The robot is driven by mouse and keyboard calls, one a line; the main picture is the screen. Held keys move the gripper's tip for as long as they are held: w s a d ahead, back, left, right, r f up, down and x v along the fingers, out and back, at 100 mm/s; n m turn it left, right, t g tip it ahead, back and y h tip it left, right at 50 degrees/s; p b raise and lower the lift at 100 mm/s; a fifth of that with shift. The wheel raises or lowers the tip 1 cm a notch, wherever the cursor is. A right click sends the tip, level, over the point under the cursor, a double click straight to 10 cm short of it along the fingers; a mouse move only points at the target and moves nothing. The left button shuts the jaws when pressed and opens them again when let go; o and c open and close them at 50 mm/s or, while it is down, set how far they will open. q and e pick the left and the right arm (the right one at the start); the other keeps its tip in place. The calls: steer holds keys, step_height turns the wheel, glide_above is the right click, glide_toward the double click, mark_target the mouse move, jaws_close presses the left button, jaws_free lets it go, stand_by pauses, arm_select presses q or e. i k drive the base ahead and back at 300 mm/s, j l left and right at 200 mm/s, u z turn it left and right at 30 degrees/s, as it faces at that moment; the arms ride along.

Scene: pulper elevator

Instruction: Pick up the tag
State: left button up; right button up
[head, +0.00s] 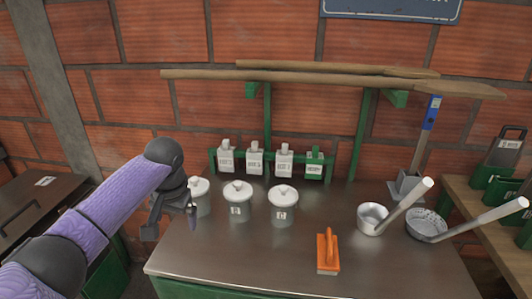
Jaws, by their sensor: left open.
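The print is too small to read surely. Which one is the tag, I cannot tell. My left gripper (171,223) is open and empty, left of the lidded pots and apart from the tags. My right gripper is not in view.
Lidded pots (239,207) stand before the rack. An orange brush-like tool (327,254), a metal pot (372,219) and a strainer (426,227) stand at right on the table (225,262). Long wooden paddles (330,78) lie across green supports above. The table's front left is clear.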

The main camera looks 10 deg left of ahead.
mark_target(254, 156)
steer(key=j+z, duration=0.25)
steer(key=j, duration=0.2)
steer(key=j+z, duration=0.25)
steer(key=j, duration=0.2)
steer(key=j+z, duration=0.25)
steer(key=j, duration=0.2)
steer(key=k+j+z, duration=0.25)
steer(key=j, duration=0.15)
steer(key=j+z, duration=0.25)
steer(key=j, duration=0.2)
steer(key=i+j+z, duration=0.1)
steer(key=j+z, duration=0.3)
steer(key=j, duration=0.2)
steer(key=j+z, duration=0.35)
steer(key=j, duration=0.25)
steer(key=j+z, duration=0.4)
steer(key=j, duration=0.2)
steer(key=i+j+z, duration=0.1)
steer(key=j+z, duration=0.3)
steer(key=j, duration=0.4)
